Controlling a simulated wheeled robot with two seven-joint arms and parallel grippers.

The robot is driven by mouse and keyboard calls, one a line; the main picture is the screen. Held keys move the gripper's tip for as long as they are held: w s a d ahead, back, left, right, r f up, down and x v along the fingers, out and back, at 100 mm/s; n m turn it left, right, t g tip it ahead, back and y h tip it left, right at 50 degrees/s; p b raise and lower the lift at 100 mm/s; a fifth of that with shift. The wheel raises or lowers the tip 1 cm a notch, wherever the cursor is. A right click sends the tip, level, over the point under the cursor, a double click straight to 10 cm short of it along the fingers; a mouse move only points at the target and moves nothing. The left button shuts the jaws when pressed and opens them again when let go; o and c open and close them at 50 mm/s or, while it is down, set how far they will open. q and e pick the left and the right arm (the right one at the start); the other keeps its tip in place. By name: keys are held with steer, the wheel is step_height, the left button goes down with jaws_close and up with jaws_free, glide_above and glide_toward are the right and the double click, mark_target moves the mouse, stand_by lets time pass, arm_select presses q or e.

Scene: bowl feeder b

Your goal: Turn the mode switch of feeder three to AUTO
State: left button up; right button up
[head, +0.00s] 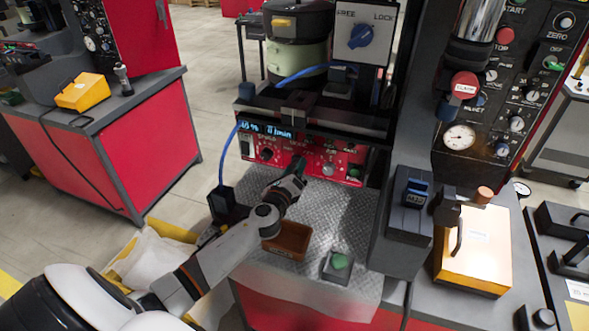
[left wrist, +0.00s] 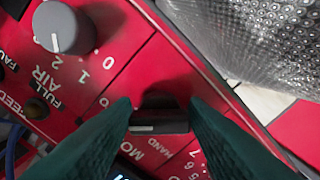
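The feeder's red control panel (head: 320,160) sits under a dark shelf, with a lit blue display above it. My left gripper (head: 296,168) reaches it from the lower left and hides part of its front. In the left wrist view, a black switch knob (left wrist: 160,116) with a white line lies between the dark fingertips of my left gripper (left wrist: 161,106). The fingertips flank the knob with no clear gap. "HAND" is printed near it; AUTO is not readable, and the feeder number is not visible. My right gripper is not in view.
A grey AIR knob (left wrist: 64,27) is beside the switch. Below the panel, a brown bin (head: 288,240) and a green button box (head: 338,265) stand on the metal plate (head: 312,215). A FREE/LOCK panel (head: 362,30) stands above. An orange box (head: 474,250) is at right.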

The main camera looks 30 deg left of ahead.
arm_select(q)
steer(key=o, duration=0.3)
steer(key=shift+o, duration=0.2)
steer(key=b+v, duration=0.1)
steer(key=v, duration=1.1)
steer(key=shift+b, duration=0.3)
